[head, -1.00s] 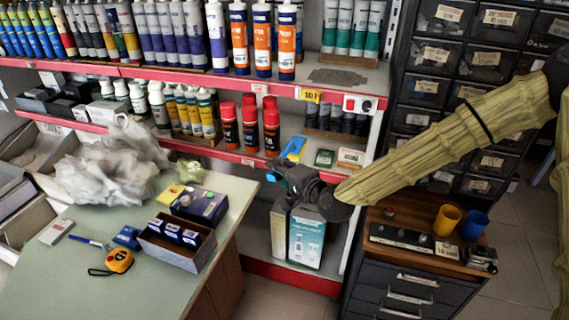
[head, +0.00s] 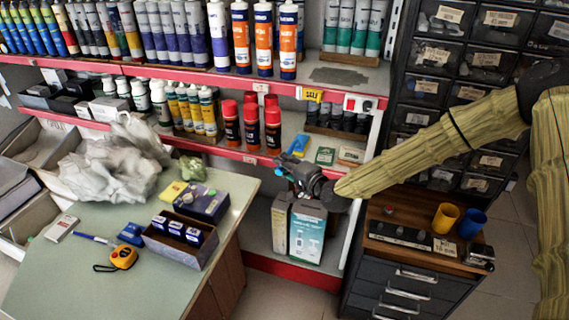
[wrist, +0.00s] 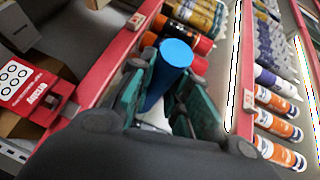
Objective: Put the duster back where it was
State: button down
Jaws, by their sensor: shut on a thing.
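My gripper (head: 286,166) is in front of the lower shelf, above two upright boxes. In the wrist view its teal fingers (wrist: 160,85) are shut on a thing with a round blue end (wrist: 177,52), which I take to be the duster. In the head view a small blue part (head: 298,144) shows at the fingertips. The rest of the duster is hidden by the fingers or too small to tell. A grey dusty patch (head: 343,76) lies on the upper shelf at the right, beside the cartridges.
Red-capped cans (head: 272,132) stand on the lower shelf just left of my gripper. Small flat boxes (head: 325,156) lie to its right. Upright boxes (head: 306,236) stand below. The green table (head: 75,275) is cluttered towards the back. A drawer cabinet (head: 405,285) stands at the right.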

jog(key=shift+f, duration=0.1)
jog(key=c, duration=1.4)
grip_release()
jog(key=shift+o, duration=0.2)
jog(key=b+v, duration=0.1)
jog(key=v, duration=1.1)
jog(key=shift+b, duration=0.4)
